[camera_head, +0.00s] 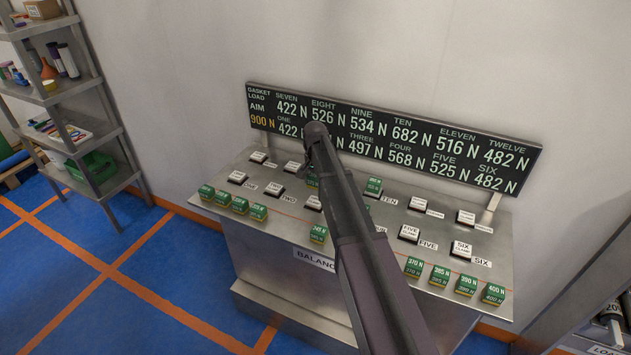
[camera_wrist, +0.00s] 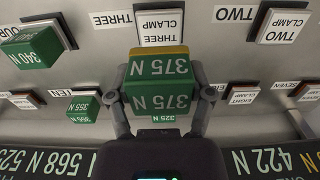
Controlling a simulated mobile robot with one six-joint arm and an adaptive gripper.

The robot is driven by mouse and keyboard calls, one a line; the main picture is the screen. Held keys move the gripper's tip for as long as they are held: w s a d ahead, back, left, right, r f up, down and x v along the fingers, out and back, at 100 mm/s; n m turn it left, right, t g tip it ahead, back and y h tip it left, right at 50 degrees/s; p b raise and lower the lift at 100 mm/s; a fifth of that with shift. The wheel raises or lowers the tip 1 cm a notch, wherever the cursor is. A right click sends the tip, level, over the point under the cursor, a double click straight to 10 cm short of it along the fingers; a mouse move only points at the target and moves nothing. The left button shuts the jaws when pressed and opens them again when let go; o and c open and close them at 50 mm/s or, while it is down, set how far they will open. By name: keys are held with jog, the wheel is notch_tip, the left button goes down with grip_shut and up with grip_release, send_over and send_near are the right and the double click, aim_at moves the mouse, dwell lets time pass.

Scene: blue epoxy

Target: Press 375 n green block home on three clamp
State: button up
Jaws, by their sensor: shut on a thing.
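My gripper (camera_wrist: 161,76) is shut on the green 375 N block (camera_wrist: 161,94) in the wrist view, one finger on each side. The block has a yellow band along its top edge in that view. The white THREE CLAMP pad (camera_wrist: 160,28) shows just beyond the block, with its THREE label (camera_wrist: 111,17) beside it. Whether the block touches the pad cannot be told. In the head view the three clamp (camera_head: 313,202) is partly visible left of my arm. My arm hides most of the gripper there.
A 340 N block (camera_wrist: 32,48) stands by clamp four, and a 355 N block (camera_wrist: 83,108) by clamp ten. A 325 N block (camera_wrist: 163,118) shows behind the held one. Clamp two (camera_wrist: 284,25) is bare. Several green blocks (camera_head: 440,275) line the bench front. The load board (camera_head: 400,140) stands behind.

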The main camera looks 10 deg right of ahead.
aim_at(315, 201)
jog(key=shift+f+b, duration=3)
jog(key=shift+f, duration=0.15)
jog(key=shift+f+b, duration=0.6)
jog(key=o, duration=1.1)
jog(key=shift+o, duration=0.2)
jog(key=shift+r, duration=0.1)
